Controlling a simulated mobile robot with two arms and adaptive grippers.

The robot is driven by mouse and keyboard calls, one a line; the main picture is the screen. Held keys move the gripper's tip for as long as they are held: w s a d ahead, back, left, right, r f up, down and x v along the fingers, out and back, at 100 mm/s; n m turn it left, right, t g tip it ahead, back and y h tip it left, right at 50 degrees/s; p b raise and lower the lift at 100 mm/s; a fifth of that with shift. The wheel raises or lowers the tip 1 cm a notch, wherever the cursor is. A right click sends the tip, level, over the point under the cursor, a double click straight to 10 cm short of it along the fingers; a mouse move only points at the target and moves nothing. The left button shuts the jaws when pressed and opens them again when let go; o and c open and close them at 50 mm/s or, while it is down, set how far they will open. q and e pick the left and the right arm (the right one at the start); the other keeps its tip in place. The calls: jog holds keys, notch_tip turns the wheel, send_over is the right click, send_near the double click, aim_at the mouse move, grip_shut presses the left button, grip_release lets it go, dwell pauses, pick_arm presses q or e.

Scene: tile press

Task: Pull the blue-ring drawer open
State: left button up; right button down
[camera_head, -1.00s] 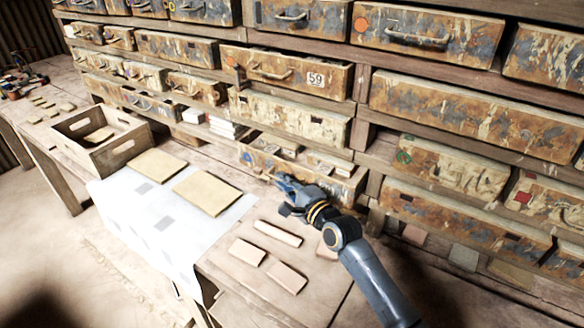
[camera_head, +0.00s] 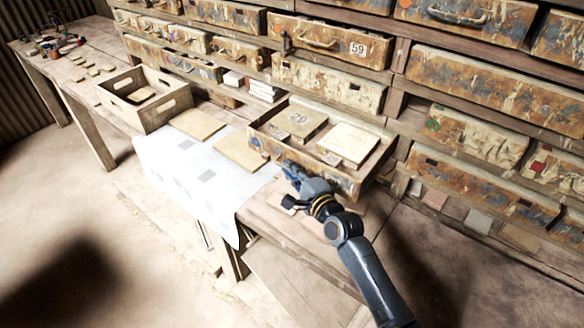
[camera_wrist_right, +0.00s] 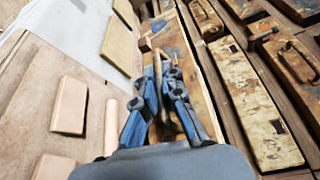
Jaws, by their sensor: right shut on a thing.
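The blue-ring drawer (camera_head: 336,181) stands pulled out from the shelf wall, its inside showing from above. A blue ring mark shows at the left of its worn front, and a blue patch (camera_wrist_right: 158,26) shows on it in the right wrist view. My right gripper (camera_head: 289,171) is at the front of this drawer. In the right wrist view its blue fingers (camera_wrist_right: 160,78) are shut on the drawer's handle, which is mostly hidden between them. My left gripper is not in view.
Below the drawer, the bench carries a white sheet (camera_head: 190,182) with two tan slabs (camera_head: 240,152) on it. A wooden crate (camera_head: 146,107) stands to the left. Loose pinkish tiles (camera_wrist_right: 70,106) lie near my gripper. Other drawers (camera_head: 328,84) surround it, and open floor lies in front.

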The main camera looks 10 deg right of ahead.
jog(key=shift+s+a+f, duration=0.15)
jog(key=shift+a+f, duration=0.15)
jog(key=shift+f, duration=0.05)
jog(key=c, duration=1.6)
grip_release()
jog(key=shift+o, duration=0.7)
jog(key=shift+s+a+r, duration=0.1)
jog(key=shift+r, duration=0.15)
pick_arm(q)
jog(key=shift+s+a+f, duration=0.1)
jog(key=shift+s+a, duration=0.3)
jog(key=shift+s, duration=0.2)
pick_arm(e)
jog(key=v, duration=1.2)
